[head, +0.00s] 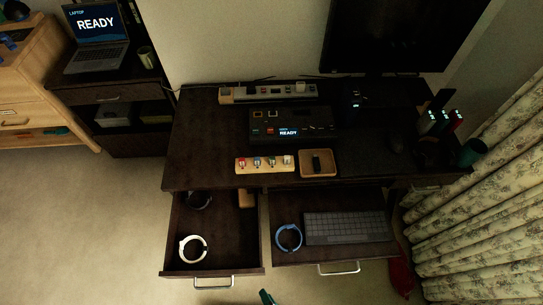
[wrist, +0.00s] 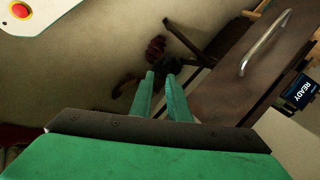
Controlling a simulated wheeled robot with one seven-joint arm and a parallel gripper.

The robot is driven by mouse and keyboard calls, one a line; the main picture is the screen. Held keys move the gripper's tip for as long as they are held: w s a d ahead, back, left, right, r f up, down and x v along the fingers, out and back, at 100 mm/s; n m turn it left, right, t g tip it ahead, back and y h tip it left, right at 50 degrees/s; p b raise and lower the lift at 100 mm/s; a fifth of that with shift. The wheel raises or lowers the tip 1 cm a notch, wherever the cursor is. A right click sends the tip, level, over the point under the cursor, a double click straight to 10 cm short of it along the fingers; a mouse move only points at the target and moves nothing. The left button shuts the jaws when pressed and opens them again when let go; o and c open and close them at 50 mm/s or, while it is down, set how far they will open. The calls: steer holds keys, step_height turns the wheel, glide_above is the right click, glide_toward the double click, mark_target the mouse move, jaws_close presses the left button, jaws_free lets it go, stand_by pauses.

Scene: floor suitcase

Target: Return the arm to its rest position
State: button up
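My gripper (wrist: 160,75) shows in the wrist view as two green fingers with a visible gap between them and nothing held. In the head view, only a small green part of my gripper (head: 267,297) shows at the bottom edge, in front of the drawers and over the floor. The rest of my arm is outside the head view.
Two desk drawers stand open: the left drawer (head: 215,268) holds a white ring, and the right one holds a keyboard (head: 345,228) and a blue ring (head: 288,237). The desk (head: 210,150) carries several items. A curtain (head: 490,200) hangs right. Floor (head: 90,220) at left is clear.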

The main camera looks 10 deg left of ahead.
steer(key=w+d+r+n+t+h, duration=0.1)
steer(key=w+r+n+t+h, duration=0.1)
steer(key=r, duration=1)
steer(key=w+d+r+n+t+h, duration=0.1)
steer(key=w+r+n+t+h, duration=0.2)
steer(key=r, duration=1)
steer(key=n+t, duration=0.2)
steer(key=t, duration=0.2)
steer(key=shift+d, duration=0.2)
